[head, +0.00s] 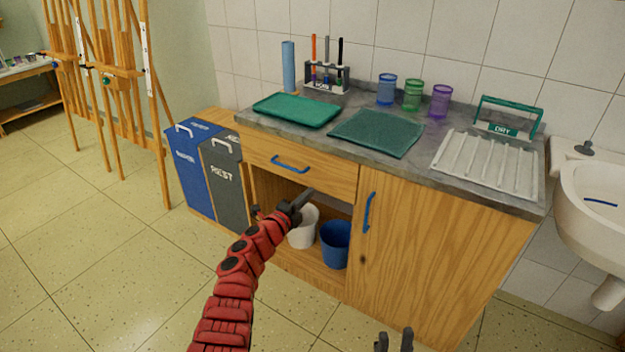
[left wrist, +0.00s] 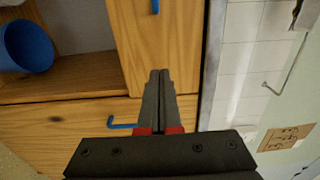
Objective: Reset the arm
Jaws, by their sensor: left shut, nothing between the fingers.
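My left arm (head: 238,275) is red and reaches up from the bottom of the head view. Its dark gripper (head: 302,201) is in front of the wooden cabinet, near the open compartment below the drawer. In the left wrist view the two fingers of the left gripper (left wrist: 158,88) lie together, shut and empty, with wood behind them. I cannot tell whether they touch the cabinet. Only the tips of my right gripper (head: 394,341) show at the bottom edge of the head view, apart from each other with nothing visible between them.
The cabinet (head: 430,240) has a drawer with a blue handle (head: 290,165) and a door. A white bucket (head: 304,228) and a blue bucket (head: 335,243) stand in its open compartment. Bins (head: 193,170) stand left, a sink (head: 598,205) right. Floor at left front is clear.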

